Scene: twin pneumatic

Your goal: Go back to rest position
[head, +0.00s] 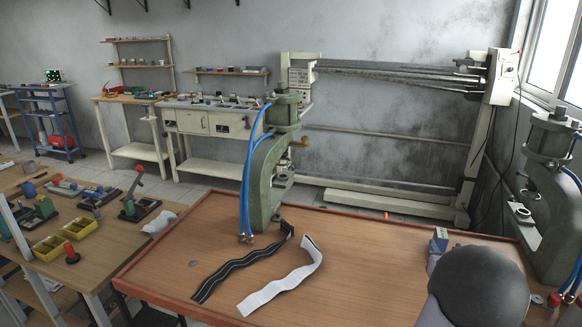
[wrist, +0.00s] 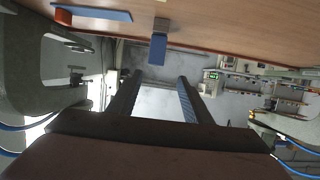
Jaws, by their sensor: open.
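My gripper (wrist: 158,80) shows in the wrist view with its two dark fingers apart and nothing between them. The wooden table surface appears along the top of that view, clear of the fingers. In the head view, my arm is at the lower right, over the right part of the wooden table (head: 360,255). Its rounded dark joint hides part of the table, and the fingers cannot be made out there. A small grey and blue piece (wrist: 159,42) lies near the table edge in the wrist view, apart from the fingers.
A green press (head: 265,175) with blue hoses stands on the table, and a second press (head: 555,190) stands at the right. A black strip (head: 243,263) and a white strip (head: 285,283) lie on the table. A side table with yellow bins (head: 50,248) is at left.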

